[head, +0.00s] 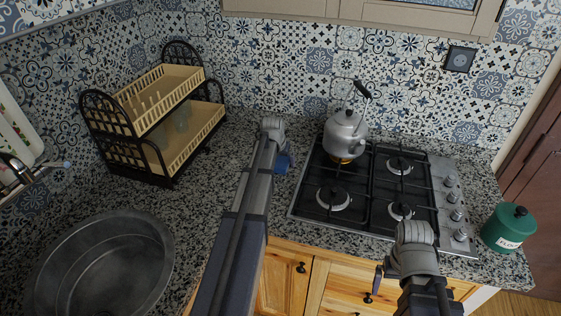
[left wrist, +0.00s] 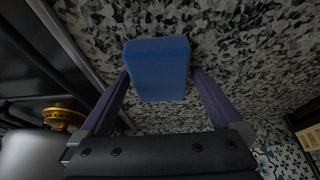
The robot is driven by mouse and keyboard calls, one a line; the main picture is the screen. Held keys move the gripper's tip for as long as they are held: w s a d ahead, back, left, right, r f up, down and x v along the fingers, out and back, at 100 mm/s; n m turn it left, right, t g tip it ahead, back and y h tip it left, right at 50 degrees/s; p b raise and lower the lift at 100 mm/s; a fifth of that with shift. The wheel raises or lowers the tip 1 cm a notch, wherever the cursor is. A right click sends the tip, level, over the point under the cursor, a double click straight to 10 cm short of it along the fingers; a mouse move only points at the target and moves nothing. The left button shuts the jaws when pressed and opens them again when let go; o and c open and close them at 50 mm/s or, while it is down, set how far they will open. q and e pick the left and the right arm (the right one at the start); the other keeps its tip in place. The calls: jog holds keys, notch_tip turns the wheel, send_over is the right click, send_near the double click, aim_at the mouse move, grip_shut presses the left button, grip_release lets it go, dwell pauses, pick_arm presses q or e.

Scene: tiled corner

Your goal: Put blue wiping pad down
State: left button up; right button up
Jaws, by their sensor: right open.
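The blue wiping pad (head: 283,163) is at the end of my left arm, over the granite counter between the dish rack and the hob. In the head view the left fingers are mostly hidden by the wrist. My right gripper (head: 376,284) is open, in front of the counter's drawers, with only part of a finger showing.
A gas hob (head: 380,185) with a steel kettle (head: 345,132) lies right of the pad. A dish rack (head: 155,115) stands back left, a round sink basin (head: 102,268) front left. A green flour canister (head: 508,229) is at the right. Counter (head: 235,140) between rack and hob is clear.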

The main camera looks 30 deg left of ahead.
pick_arm(q)
jog(key=shift+r, duration=0.1)
jog(key=shift+r, duration=0.15)
jog(key=p+v, duration=1.1)
jog(key=v, duration=0.1)
jog(key=b+x, duration=1.1)
jog(key=x, duration=0.1)
jog(key=shift+f, duration=0.25)
jog(key=shift+r, duration=0.15)
